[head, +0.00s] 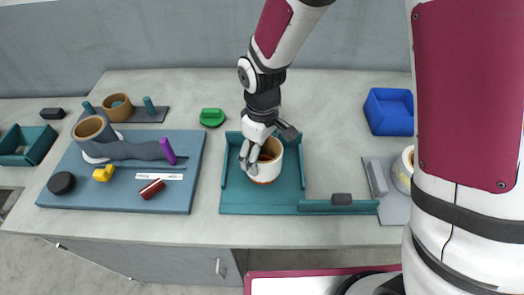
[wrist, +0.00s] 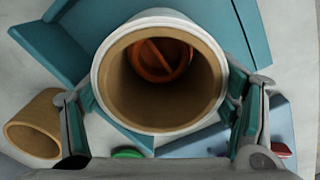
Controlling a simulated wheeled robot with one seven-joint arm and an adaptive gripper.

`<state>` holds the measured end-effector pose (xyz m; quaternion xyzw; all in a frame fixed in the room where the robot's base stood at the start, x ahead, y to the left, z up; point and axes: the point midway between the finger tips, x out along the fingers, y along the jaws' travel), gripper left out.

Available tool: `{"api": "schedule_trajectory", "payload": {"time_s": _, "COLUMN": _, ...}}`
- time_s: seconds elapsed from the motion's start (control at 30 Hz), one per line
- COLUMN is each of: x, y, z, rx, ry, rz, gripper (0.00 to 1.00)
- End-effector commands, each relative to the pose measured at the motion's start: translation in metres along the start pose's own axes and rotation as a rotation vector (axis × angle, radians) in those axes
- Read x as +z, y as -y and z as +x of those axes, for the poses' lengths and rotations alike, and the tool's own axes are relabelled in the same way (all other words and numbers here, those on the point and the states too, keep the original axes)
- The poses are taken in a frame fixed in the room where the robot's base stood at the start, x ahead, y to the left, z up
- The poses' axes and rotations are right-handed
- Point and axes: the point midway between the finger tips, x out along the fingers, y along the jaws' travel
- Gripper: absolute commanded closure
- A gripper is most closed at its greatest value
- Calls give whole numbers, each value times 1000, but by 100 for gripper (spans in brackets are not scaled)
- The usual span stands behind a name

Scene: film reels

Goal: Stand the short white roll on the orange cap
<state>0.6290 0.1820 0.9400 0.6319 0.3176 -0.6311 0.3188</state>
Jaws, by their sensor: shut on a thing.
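The short white roll (head: 277,168) has a white outside and a tan inside. It is upright in my gripper (head: 261,152), over the teal tray in the middle of the counter. In the wrist view the white roll (wrist: 160,27) sits between my gripper's two fingers (wrist: 160,105), which press on its sides. The orange cap (wrist: 160,60) shows through the roll's bore, at its far end. In the head view a sliver of the orange cap (head: 264,182) shows under the roll's lower edge. I cannot tell whether roll and cap touch.
The teal tray (head: 240,203) has raised walls around the roll. A blue board (head: 120,195) with several small items lies left. A green piece (head: 212,117) stands behind, between board and tray. A blue bin (head: 389,111) is at the back right. Bare counter lies between tray and bin.

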Motion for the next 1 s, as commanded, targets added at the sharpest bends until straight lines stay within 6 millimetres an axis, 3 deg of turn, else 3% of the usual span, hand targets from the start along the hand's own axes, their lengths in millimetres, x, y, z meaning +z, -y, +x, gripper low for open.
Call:
{"api": "schedule_trajectory", "payload": {"time_s": 0.8, "x": 0, "y": 0, "z": 12, "rx": 0, "ry": 1, "rz": 0, "gripper": 56}}
{"api": "schedule_trajectory", "payload": {"time_s": 0.83, "x": 0, "y": 0, "z": 12, "rx": 0, "ry": 0, "rz": 0, "gripper": 16}}
{"api": "schedule_trajectory", "payload": {"time_s": 0.87, "x": 0, "y": 0, "z": 12, "rx": 0, "ry": 0, "rz": 0, "gripper": 12}}
{"api": "schedule_trajectory", "payload": {"time_s": 1.0, "x": 0, "y": 0, "z": 12, "rx": 0, "ry": 0, "rz": 0, "gripper": 12}}
